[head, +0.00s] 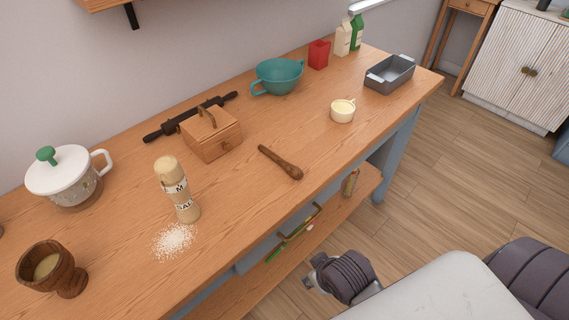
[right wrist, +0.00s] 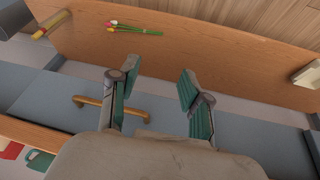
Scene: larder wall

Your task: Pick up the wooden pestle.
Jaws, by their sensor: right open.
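The wooden pestle (head: 280,163) lies on the wooden counter (head: 250,207), near its front edge in the middle of the head view. It lies at a slant, with its thicker end toward the front edge. My right gripper (head: 318,272) is low in front of the counter, well apart from the pestle. In the right wrist view the right gripper (right wrist: 160,95) is open with nothing between its fingers. The pestle is not seen in that view. My left gripper is in neither view.
Left of the pestle stand a wooden box (head: 210,133), a shaker (head: 177,190) with spilled grains and a wooden goblet (head: 51,270). Right of it is a cream cup (head: 342,111). A lower shelf holds tulips (right wrist: 135,29). Bare counter surrounds the pestle.

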